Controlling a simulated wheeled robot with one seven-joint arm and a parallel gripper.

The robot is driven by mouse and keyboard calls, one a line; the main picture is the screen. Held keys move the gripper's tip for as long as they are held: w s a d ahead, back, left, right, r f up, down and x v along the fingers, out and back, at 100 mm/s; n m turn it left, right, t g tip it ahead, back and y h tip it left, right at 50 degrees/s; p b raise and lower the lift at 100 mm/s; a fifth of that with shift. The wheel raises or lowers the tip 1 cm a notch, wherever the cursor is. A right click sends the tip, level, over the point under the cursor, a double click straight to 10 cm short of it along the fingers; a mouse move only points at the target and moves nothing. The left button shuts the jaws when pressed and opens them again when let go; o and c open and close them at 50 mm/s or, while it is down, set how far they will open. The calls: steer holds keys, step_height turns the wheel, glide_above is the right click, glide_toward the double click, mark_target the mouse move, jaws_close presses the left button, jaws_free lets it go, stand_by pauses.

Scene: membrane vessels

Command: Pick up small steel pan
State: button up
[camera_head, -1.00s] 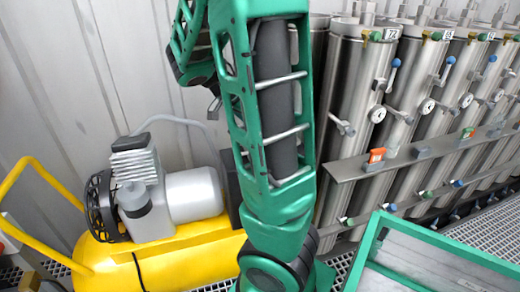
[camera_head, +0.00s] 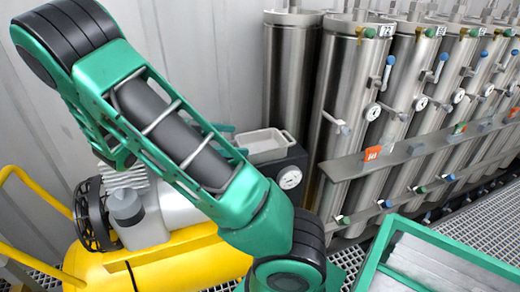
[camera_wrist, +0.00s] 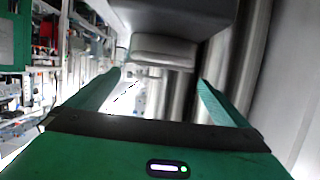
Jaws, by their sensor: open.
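The small steel pan (camera_head: 265,145) is a light grey, shallow rectangular tub with a rim. It sits on top of a dark box with a round gauge, right of the yellow compressor. In the wrist view a grey rounded shape, apparently the pan (camera_wrist: 163,52), shows beyond and between the fingertips, below a dark block. My gripper (camera_wrist: 159,80) is open with nothing between its green fingers. In the head view my arm hides most of the gripper; a small green part shows just left of the pan.
The yellow compressor (camera_head: 165,262) stands at left, partly behind my arm. Tall steel vessels (camera_head: 345,110) with valves and a rail (camera_head: 400,156) stand close on the right. A green-framed tray (camera_head: 450,245) lies at lower right. A pale corrugated wall is behind.

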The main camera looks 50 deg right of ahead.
mark_target(261, 141)
steer(key=x, duration=1)
steer(key=shift+d+f, duration=0.25)
steer(key=shift+d, duration=0.05)
steer(key=c, duration=1.2)
steer(key=shift+r, duration=0.1)
